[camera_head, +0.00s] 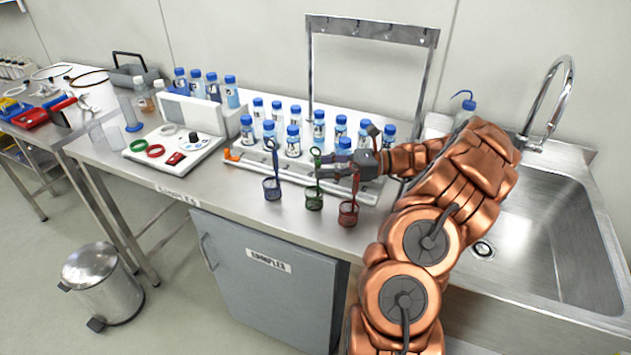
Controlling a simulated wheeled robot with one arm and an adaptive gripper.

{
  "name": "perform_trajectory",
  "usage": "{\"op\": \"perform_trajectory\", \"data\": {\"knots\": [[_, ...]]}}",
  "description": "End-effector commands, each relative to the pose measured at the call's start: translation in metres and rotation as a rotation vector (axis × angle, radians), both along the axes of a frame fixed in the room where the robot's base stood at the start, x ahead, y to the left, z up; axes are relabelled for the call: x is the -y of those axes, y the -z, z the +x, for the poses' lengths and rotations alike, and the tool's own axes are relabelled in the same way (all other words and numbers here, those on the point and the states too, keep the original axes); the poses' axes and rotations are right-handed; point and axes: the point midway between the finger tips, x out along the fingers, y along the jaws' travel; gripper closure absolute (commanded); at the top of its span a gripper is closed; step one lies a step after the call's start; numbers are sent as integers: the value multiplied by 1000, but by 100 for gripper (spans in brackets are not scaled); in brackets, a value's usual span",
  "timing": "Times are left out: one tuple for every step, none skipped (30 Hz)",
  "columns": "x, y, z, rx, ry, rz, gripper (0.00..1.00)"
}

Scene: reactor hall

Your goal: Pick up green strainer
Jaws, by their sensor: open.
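The green strainer (315,200) is a small mesh basket with an upright green handle, near the front edge of the steel counter. My gripper (326,168) is open, with its fingers reaching left at the height of the strainer's handle. The fingers look close to the upper handle; I cannot tell whether the handle is between them or whether they touch it. A blue strainer (272,189) is just to the left. A red strainer (348,214) is just to the right, below my gripper, its handle partly overlapped by it.
A white rack (240,158) with several blue-capped bottles is right behind the strainers. A control panel (172,148) with green and red rings is at left. A metal frame (372,29) stands behind, and a sink (545,225) is at right. Little counter is free around the strainers.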

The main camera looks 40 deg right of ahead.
Motion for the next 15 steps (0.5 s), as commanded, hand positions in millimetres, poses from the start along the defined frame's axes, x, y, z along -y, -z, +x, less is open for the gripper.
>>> {"op": "perform_trajectory", "data": {"knots": [[-7, -3, 3, 0, -3, 1, 56], [-11, -3, 5, 0, -4, 1, 56], [-14, -2, 7, 0, -4, 2, 56], [-16, -2, 8, 0, -3, 1, 56], [-18, -1, 9, 0, -3, 1, 56], [-18, -1, 10, 0, -2, 1, 56], [-19, -1, 10, 0, -1, 1, 56], [-19, 0, 10, 0, -1, 0, 56], [-18, 0, 10, 0, -1, 0, 56], [-18, 0, 10, 0, -1, 0, 56], [-18, 0, 10, 0, -1, 0, 56], [-18, 0, 10, 1, 0, 0, 58], [-18, 0, 10, 1, -1, 0, 61], [-18, 0, 10, 1, 0, 0, 64], [-18, 0, 10, 0, -1, 0, 68]]}}
